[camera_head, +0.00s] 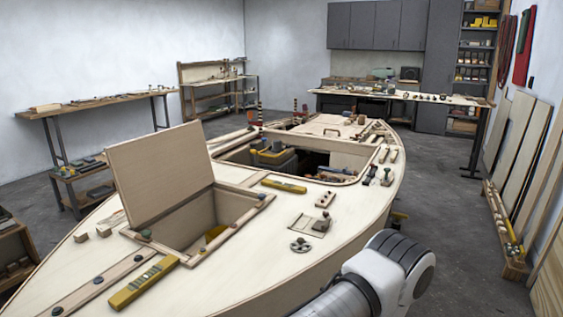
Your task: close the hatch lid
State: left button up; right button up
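The hatch lid (160,172) is a plain plywood panel. It stands raised and leans back a little at the left and far side of the square hatch opening (203,222) in the hull's foredeck. The opening is uncovered, and something yellow shows inside it. A white and dark grey part of my arm (385,272) comes in at the bottom, right of the middle, over the hull's edge. Neither of my grippers is in view, and my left arm does not show.
A yellow level (143,283) lies in front of the opening, and another yellow tool (284,186) lies behind it. Small fittings (300,245) sit on the deck (250,270) to the right. A larger open cockpit (310,160) is farther back. Workbenches (98,103) line the walls.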

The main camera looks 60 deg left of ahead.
aim_at(152, 174)
jog(key=k+j+z, duration=0.5)
jog(key=k+z, duration=0.25)
jog(key=k, duration=0.2)
jog(key=k+z, duration=0.4)
jog(key=k+l+z, duration=0.15)
jog(key=k+z, duration=0.2)
jog(key=k, duration=0.3)
jog(key=k+j, duration=0.15)
jog(key=k, duration=0.3)
jog(key=k+j+u, duration=0.1)
jog(key=k, duration=0.35)
jog(key=k+j, duration=0.25)
jog(key=k, duration=0.2)
jog(key=k+j+u, duration=0.1)
jog(key=k, duration=0.35)
jog(key=k+j, duration=0.35)
jog(key=k+u, duration=0.05)
jog(key=k, duration=0.05)
